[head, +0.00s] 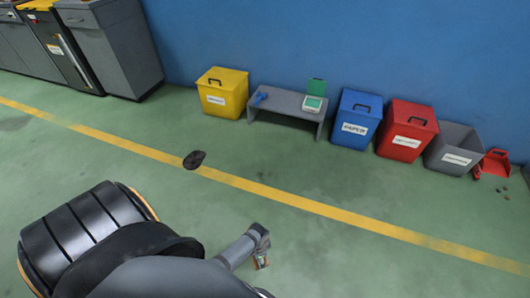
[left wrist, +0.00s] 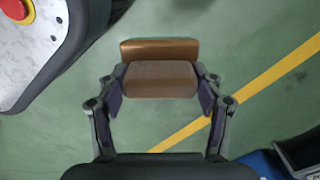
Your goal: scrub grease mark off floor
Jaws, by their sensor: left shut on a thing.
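The grease mark is a black irregular patch (head: 194,160) on the green floor, at the edge of the yellow line in the head view. It does not show in the left wrist view. My left gripper (head: 262,254) is in the lower middle of the head view, to the right of and nearer than the mark. It is shut on a brown block-like scrubber (left wrist: 160,80), which sits between both fingers in the left wrist view. Only a small part of the scrubber (head: 261,263) shows in the head view. The right gripper is not in view.
A yellow bin (head: 222,94), grey bench (head: 286,106), blue bin (head: 357,120), red bin (head: 406,130) and grey bin (head: 454,149) line the blue wall. A red dustpan (head: 495,163) lies at the far right. The floor around the mark is clear.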

